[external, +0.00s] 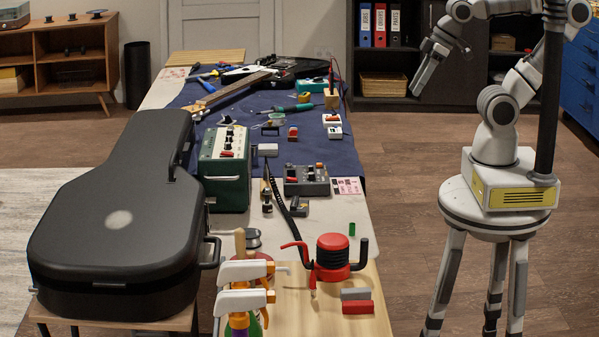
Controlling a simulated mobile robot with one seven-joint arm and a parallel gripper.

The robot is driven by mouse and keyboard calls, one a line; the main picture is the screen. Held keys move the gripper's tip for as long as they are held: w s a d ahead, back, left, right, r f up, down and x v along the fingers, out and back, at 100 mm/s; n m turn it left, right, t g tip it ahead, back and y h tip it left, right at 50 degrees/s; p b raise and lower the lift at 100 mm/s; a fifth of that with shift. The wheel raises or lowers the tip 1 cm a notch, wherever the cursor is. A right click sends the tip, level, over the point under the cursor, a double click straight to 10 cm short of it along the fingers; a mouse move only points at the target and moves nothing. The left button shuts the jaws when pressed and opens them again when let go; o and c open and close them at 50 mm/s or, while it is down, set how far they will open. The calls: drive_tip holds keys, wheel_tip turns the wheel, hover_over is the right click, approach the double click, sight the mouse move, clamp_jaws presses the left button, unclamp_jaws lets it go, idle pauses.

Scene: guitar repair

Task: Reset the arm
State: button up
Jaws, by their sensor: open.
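My arm stands on its white base at the right of the external view, to the right of the long workbench (344,212). The arm is bent, with its upper links near the top edge of the picture. My gripper (416,88) hangs at the end, pointing down and left in the air, in front of the dark shelf. It is open, and I see nothing held in it. It is apart from the bench and everything on it. The gap between its fingers is too small to make out.
A black guitar case (115,215) lies on a stand at the left. The bench holds an electric guitar (290,70), a green amplifier (224,170), a grey pedal (306,180) and a red-and-black tool (332,258). Open floor (410,185) lies between bench and my base.

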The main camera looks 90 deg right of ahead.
wheel_tip(320, 180, up, 10)
drive_tip(key=p, duration=0.9)
drive_tip(key=shift+p, duration=0.3)
